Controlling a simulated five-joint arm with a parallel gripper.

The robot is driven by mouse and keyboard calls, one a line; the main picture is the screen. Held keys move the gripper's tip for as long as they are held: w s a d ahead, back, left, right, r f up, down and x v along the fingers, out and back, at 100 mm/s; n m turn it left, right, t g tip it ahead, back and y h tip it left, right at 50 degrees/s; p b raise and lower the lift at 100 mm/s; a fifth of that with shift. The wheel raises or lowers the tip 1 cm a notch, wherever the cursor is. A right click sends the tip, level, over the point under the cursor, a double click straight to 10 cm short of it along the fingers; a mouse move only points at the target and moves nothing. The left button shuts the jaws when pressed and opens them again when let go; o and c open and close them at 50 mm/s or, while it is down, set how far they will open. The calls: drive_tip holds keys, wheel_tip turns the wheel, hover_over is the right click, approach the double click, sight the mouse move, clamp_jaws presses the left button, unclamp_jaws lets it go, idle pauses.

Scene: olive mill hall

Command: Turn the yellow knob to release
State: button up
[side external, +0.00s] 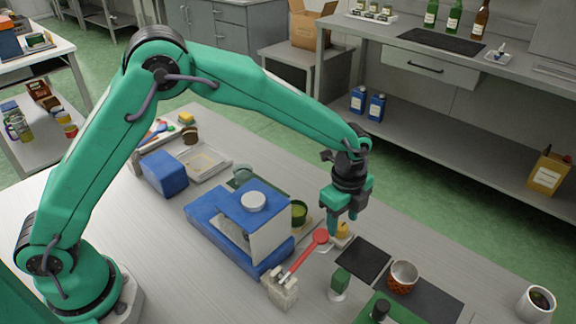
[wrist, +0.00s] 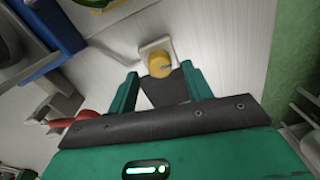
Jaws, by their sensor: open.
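The yellow knob (wrist: 159,66) sits on a small pale base (wrist: 152,46) in the wrist view, just beyond and between my gripper's two fingers. In the side view the knob (side external: 342,230) shows only partly, under my gripper (side external: 342,222). My gripper points down over it, its green fingers apart, with nothing seen between them. In the wrist view my gripper (wrist: 158,88) is also open. I cannot tell from these frames whether the fingers touch the knob.
A red-handled lever (side external: 308,253) on a pale block stands close left of the knob. A blue machine (side external: 235,225) is behind it. A black mat (side external: 363,258), an orange patterned bowl (side external: 403,278) and a green-topped stand (side external: 340,281) are nearby. A cup (side external: 537,303) stands at far right.

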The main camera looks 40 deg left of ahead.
drive_tip(key=shift+f, duration=1)
drive_tip(key=c, duration=1)
